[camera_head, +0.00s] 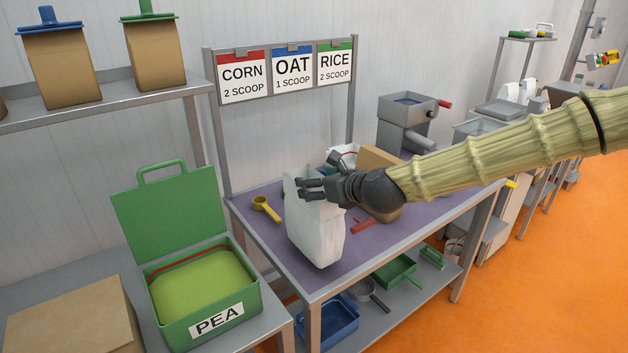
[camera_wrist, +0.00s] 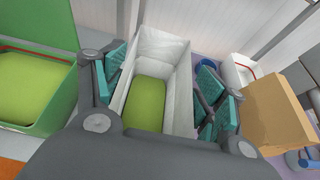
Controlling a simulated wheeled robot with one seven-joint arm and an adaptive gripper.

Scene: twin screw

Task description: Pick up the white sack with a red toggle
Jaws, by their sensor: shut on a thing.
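A white sack (camera_head: 318,238) is at the front left part of the purple-topped table (camera_head: 262,235), leaning slightly. My gripper (camera_head: 316,190) is shut on its upper part from the right. In the wrist view the sack's open mouth (camera_wrist: 157,48) lies between the teal finger pads, with green contents inside. No red toggle shows on this sack. I cannot tell whether its base touches the table. A second white bag-like thing (camera_head: 343,157) with a red line on its rim is partly hidden behind my gripper; the wrist view shows it at the right (camera_wrist: 236,73).
A yellow scoop (camera_head: 266,208) and a red-handled item (camera_head: 362,225) lie on the table. A brown box (camera_head: 378,158) stands behind my gripper. An open green PEA box (camera_head: 200,287) is at the left. The sign rack (camera_head: 285,72) stands behind the table.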

